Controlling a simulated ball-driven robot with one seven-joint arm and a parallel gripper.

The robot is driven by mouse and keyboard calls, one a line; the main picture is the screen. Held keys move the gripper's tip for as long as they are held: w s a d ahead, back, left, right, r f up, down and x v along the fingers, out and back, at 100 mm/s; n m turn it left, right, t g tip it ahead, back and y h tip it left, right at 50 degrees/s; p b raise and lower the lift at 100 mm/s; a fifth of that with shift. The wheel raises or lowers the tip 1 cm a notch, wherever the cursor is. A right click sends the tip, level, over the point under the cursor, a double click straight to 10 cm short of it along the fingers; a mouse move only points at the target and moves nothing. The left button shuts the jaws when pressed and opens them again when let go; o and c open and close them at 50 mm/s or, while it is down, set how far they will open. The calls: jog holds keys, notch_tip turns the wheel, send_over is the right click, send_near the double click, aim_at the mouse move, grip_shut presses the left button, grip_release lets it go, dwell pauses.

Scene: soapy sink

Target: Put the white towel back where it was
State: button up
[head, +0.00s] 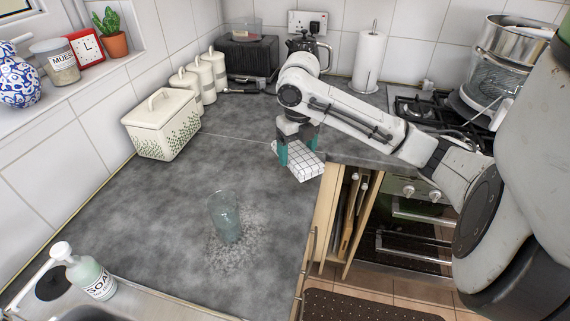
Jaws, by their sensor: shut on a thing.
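In the head view, a white towel (304,166) with a dark grid pattern is folded into a flat pad. It is at the right edge of the grey worktop, near the inner corner. My gripper (296,156) points down with its teal fingers at the towel's left and upper side, and it is shut on the towel. The arm comes in from the right. I cannot tell whether the towel touches the worktop or hangs just above it.
A glass (225,216) stands on a speckled wet patch. A white bread bin (160,124) and several canisters (187,84) line the left wall. A soap bottle (86,272) is by the sink. An open narrow cabinet (345,215) is below the towel.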

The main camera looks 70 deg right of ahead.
send_over(285, 176)
notch_tip(285, 176, down, 5)
jog(key=shift+s+r+p, duration=0.15)
jog(key=shift+p, duration=0.2)
jog(key=shift+f+p, duration=0.5)
jog(key=shift+f, duration=1.2)
jog(key=shift+f, duration=0.15)
jog(key=o, duration=1)
notch_tip(285, 176, up, 12)
jog(key=shift+r+b, duration=0.2)
jog(key=shift+b, duration=0.75)
